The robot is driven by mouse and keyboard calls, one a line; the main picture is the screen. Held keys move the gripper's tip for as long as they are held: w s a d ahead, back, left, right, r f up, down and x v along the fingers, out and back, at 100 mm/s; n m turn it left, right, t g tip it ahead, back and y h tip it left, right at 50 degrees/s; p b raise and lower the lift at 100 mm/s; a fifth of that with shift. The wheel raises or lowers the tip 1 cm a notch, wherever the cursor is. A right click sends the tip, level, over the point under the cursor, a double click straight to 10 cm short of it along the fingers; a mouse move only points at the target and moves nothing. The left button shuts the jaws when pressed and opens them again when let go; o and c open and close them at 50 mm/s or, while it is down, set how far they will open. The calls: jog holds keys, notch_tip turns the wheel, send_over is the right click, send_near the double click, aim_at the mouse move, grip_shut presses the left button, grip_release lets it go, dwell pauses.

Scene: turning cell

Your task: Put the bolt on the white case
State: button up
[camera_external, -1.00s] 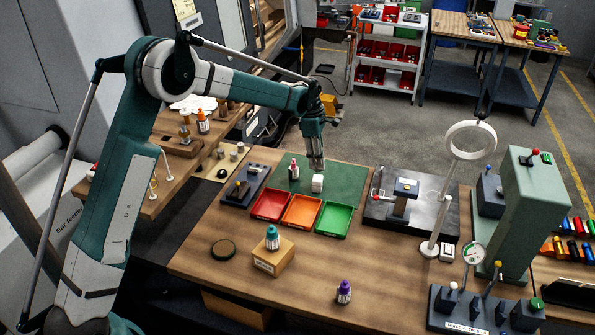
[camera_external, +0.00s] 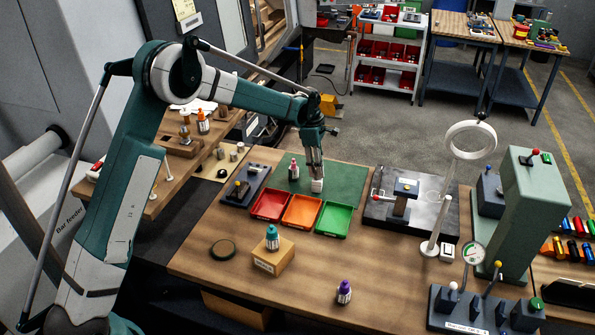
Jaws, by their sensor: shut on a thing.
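The white case (camera_external: 317,186) is a small white block on the green mat (camera_external: 346,183), behind the orange and green trays. My gripper (camera_external: 316,177) points down directly over it, with its fingertips at the case's top. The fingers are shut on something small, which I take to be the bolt. The fingers hide it, and I cannot make out its shape or whether it touches the case.
A red-capped bottle (camera_external: 293,170) stands close left of my gripper. Red (camera_external: 269,206), orange (camera_external: 301,211) and green (camera_external: 333,219) trays lie in front. A black fixture plate (camera_external: 410,215) is to the right.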

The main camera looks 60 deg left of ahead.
jog(key=o, duration=1.1)
jog(key=shift+r, duration=0.2)
jog(key=r, duration=0.4)
jog(key=s+a+r, duration=0.1)
jog(key=r, duration=0.6)
jog(key=shift+s+a+r, duration=0.15)
jog(key=shift+r, duration=0.2)
